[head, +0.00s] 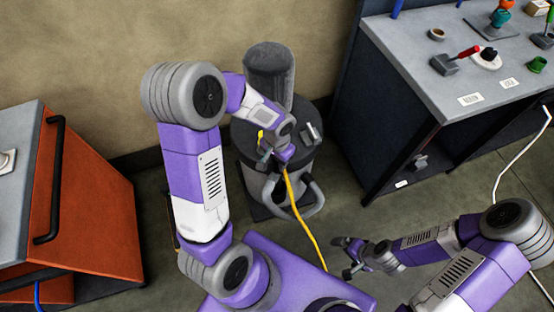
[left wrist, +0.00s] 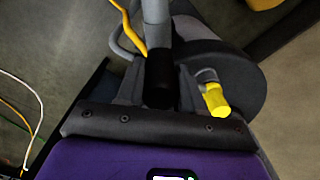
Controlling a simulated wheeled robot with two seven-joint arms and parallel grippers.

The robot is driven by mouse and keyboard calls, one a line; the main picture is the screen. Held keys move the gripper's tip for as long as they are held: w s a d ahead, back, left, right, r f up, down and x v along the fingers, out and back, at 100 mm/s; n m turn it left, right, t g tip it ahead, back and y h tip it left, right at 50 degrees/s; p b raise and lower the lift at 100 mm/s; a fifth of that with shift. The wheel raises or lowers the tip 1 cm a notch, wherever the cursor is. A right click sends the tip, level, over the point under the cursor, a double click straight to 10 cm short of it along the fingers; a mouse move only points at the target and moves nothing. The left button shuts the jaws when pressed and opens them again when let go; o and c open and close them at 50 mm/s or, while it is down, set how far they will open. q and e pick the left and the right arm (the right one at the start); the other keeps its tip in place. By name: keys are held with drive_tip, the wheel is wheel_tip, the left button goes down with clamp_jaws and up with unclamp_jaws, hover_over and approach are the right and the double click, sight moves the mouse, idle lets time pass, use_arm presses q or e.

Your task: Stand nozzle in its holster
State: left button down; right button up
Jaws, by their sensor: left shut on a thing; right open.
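In the left wrist view my left gripper (left wrist: 160,95) is shut on the nozzle (left wrist: 157,30), a grey tube with a black section between the fingers. In the head view my left gripper (head: 272,153) is over the round dark top of a grey drum-like machine (head: 255,158), and the arm and hand mostly hide the nozzle. A yellow hose (head: 303,222) runs from near this gripper down toward me. I cannot clearly make out the holster; a small grey fitting (head: 311,134) stands on the machine top. My right gripper (head: 350,258) is open and empty above the floor.
A yellow cylinder (left wrist: 215,99) lies just right of the fingers in the left wrist view. A grey upright cylinder (head: 269,75) rises behind the machine. A workbench (head: 420,60) with small tools stands right, an orange cabinet (head: 90,200) left. The floor between is mostly free.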

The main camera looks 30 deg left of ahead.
use_arm(q)
drive_tip(key=shift+f+b, duration=0.35)
drive_tip(key=shift+f, duration=0.1)
drive_tip(key=c, duration=0.6)
unclamp_jaws()
drive_tip(key=shift+r, duration=0.1)
wheel_tip(320, 180, up, 8)
drive_tip(key=p, duration=0.2)
drive_tip(key=shift+f+p, duration=0.2)
drive_tip(key=shift+p, duration=0.2)
